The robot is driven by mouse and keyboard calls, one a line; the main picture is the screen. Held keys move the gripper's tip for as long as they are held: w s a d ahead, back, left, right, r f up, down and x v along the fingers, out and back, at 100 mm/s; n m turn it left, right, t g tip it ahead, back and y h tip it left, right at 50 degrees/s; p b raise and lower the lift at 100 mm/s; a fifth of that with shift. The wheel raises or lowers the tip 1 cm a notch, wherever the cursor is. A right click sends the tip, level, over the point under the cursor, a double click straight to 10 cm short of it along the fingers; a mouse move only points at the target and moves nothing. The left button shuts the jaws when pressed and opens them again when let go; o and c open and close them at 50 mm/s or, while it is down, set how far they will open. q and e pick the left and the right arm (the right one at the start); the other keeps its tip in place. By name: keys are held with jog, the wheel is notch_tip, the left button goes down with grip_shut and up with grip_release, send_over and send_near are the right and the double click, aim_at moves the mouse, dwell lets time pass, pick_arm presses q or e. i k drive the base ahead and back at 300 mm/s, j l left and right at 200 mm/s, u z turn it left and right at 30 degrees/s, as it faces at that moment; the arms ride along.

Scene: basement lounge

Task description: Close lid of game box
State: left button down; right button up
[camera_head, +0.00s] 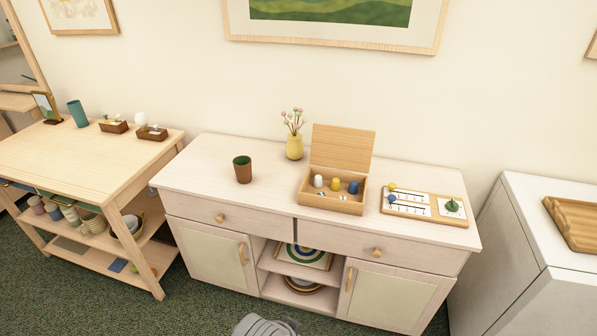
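The wooden game box (331,204) stands on top of the pale sideboard (270,182), right of its middle. Its lid (342,147) is open and stands up at the back, leaning slightly backward. Inside the box are white, yellow and blue pieces (336,184) and small white dice. Neither of my grippers can be made out in the head view. A grey rounded part of my own body shows at the bottom edge, well in front of the sideboard.
A brown cup with a green inside (243,174) stands left of the box. A yellow vase with flowers (294,147) stands behind it to the left. A board with a green piece and beads (424,206) lies close on the right. The sideboard's front left is clear.

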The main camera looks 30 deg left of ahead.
aim_at(348, 148)
jog(key=u, duration=0.75)
